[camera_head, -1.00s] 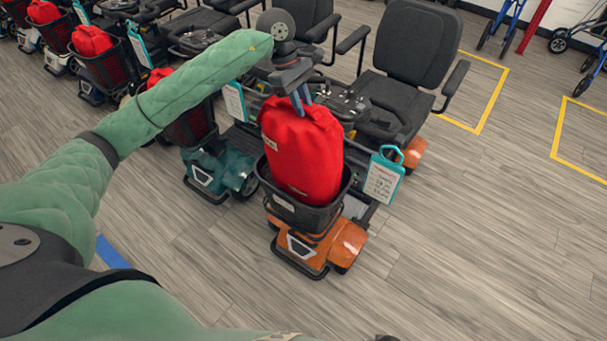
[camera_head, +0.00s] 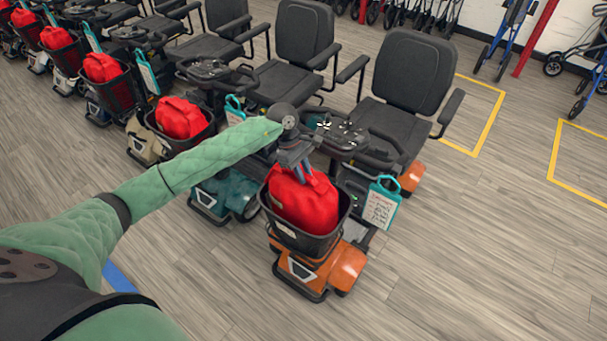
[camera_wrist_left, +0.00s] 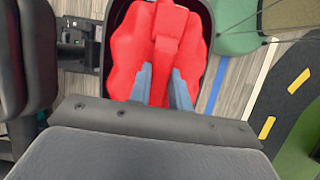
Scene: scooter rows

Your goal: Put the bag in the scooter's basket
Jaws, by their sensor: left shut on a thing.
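The red bag (camera_head: 304,203) sits down inside the black basket (camera_head: 305,240) on the front of the orange scooter (camera_head: 345,266), with its top above the rim. My left gripper (camera_head: 299,176) is at the top of the bag, its fingers shut on it. In the left wrist view the bag (camera_wrist_left: 128,50) lies within the dark basket rim (camera_wrist_left: 209,20), and the blue-grey fingers of my left gripper (camera_wrist_left: 160,84) pinch its raised middle strip. The bottom of the bag is hidden by the basket walls. My right gripper is not in view.
A row of other scooters stands to the left, several with red bags in their baskets, such as this bag (camera_head: 181,117). A teal tag (camera_head: 382,203) hangs beside the orange scooter. The floor (camera_head: 470,250) to the right is clear.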

